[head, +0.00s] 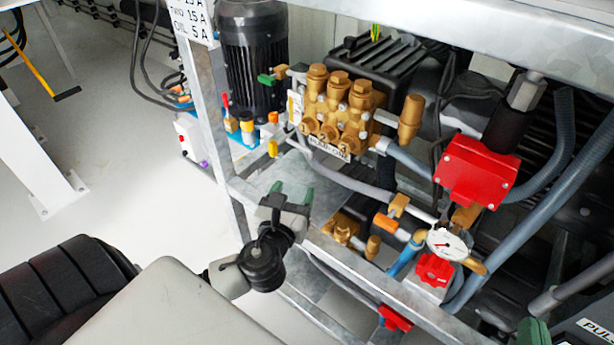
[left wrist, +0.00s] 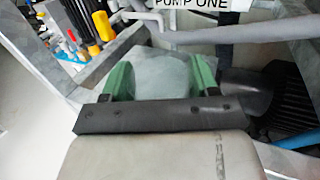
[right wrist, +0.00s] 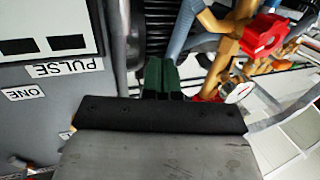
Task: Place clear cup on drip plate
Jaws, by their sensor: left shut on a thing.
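My left gripper (head: 291,194) is over the grey metal plate below the brass pump; this looks like the drip plate (head: 262,179). Its green fingers stand apart in the left wrist view (left wrist: 161,82), closed on the clear cup (left wrist: 161,78), which is so transparent that its outline is hard to make out. Whether the cup touches the plate cannot be told. My right gripper (head: 533,331) is at the bottom right edge of the head view. In the right wrist view its green fingers (right wrist: 161,75) are together with nothing visible between them.
The brass pump (head: 340,110) stands behind the plate, with a grey hose (head: 345,180) running low across. A frame post (head: 215,110) rises at left. A pressure gauge (head: 447,241) and red boxes (head: 476,170) crowd the right.

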